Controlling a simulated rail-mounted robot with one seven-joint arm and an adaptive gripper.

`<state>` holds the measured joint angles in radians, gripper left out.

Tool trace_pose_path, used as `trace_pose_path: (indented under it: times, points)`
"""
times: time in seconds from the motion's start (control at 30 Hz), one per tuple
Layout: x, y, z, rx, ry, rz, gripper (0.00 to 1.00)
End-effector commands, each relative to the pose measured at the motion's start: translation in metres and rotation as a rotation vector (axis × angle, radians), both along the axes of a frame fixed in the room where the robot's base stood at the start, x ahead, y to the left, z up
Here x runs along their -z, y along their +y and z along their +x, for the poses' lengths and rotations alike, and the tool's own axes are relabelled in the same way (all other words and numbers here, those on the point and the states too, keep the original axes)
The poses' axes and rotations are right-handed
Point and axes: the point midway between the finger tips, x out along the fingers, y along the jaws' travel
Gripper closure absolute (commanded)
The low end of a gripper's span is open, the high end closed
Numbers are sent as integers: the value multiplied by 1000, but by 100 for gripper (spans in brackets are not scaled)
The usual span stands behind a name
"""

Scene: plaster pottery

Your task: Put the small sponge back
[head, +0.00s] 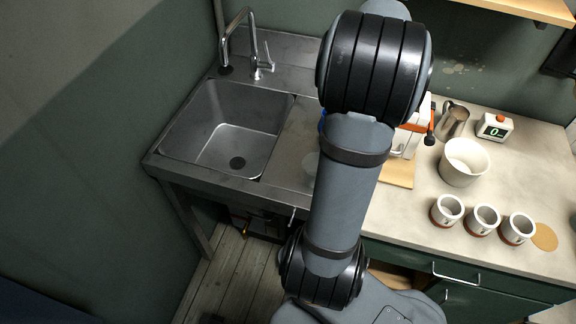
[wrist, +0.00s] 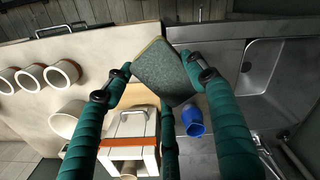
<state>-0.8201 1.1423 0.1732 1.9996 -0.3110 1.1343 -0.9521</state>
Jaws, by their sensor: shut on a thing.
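In the wrist view, a small sponge (wrist: 165,72) with a dark green-grey face and a tan edge is between the fingers of my gripper (wrist: 163,76). My gripper is shut on it, and the sponge sits tilted in the grasp. A blue cup-like object (wrist: 192,120) stands on the steel surface just beyond the sponge. In the head view my arm hides the gripper and the sponge.
A steel sink (head: 233,135) with a tap (head: 250,45) lies at the left. On the pale counter (head: 410,215) stand a white bucket (head: 464,162), three white cups (head: 484,219), a metal jug (head: 452,122) and a digital timer (head: 495,127). A white machine (wrist: 130,148) stands beside the gripper.

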Motion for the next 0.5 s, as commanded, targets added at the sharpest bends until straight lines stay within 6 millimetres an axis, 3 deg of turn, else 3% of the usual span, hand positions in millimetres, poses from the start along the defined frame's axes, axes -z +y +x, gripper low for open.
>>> trace_pose_path:
  times: [0.03, 0.2, 0.33, 0.5]
  points:
    - [9, 6, 20, -72, 3, 0, 65]
    - [28, 36, 76, -328, 4, 1, 65]
    - [44, 65, 110, -521, 4, 0, 65]
    - [63, 103, 134, -733, 4, 1, 65]
